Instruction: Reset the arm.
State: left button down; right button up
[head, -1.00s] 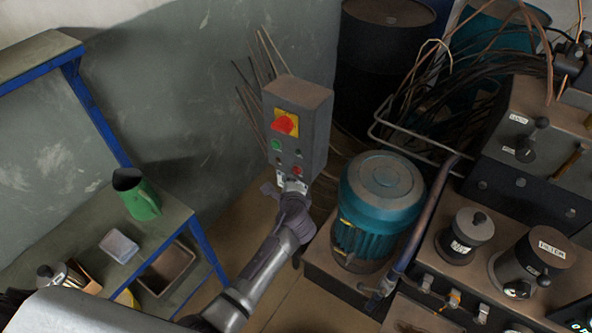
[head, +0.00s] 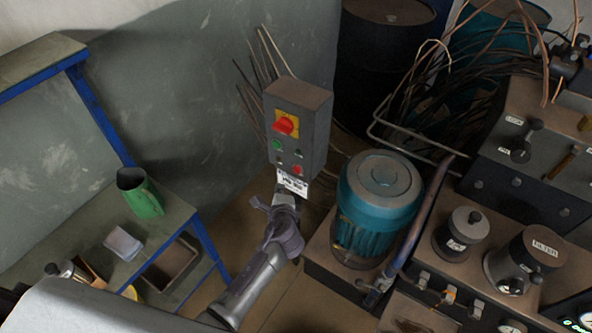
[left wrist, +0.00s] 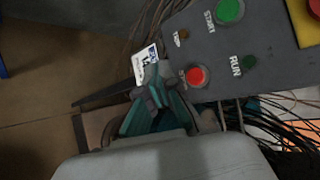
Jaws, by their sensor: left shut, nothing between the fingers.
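My left gripper (head: 285,200) is just below the grey control box in the head view, its fingers shut and empty. In the left wrist view the closed fingertips (left wrist: 158,80) point toward the lower part of the box, close to a white label (left wrist: 146,64). The control box (head: 297,115) carries a red rotary switch on a yellow plate (head: 286,124), a green button (head: 277,146) and a red button (head: 297,169). In the left wrist view the red stop button (left wrist: 196,76) and green start button (left wrist: 229,10) show. My right gripper is not in view.
A teal motor (head: 380,203) stands right of my left arm. A workbench (head: 165,215) with a green jug (head: 140,193) and a light box (head: 122,244) is at left. A grey machine (head: 545,140) with knobs fills the right. A black drum (head: 385,70) stands behind.

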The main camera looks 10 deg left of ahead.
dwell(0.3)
pick_arm(q)
jog(key=s+a+f+n+g+h+b, duration=0.1)
jog(key=s+f+n+g+h, duration=0.15)
jog(key=s+f, duration=1)
jog(key=s+a+f+n+g+h+b, duration=0.1)
jog(key=s+f+n+g, duration=0.3)
jog(key=s+f, duration=0.85)
jog(key=s+a+f+n+g, duration=0.1)
jog(key=s+f+n, duration=0.2)
jog(key=s+f, duration=0.2)
jog(key=s+a+f+n+g+b, duration=0.1)
jog(key=s+f, duration=0.4)
jog(key=s, duration=0.6)
jog(key=s+a+f+n+g, duration=0.2)
jog(key=s+f+n, duration=0.2)
jog(key=s, duration=0.4)
jog(key=shift+f+n+g+h, duration=0.35)
jog(key=shift+f+h, duration=0.1)
jog(key=shift+f, duration=0.15)
jog(key=shift+w, duration=0.1)
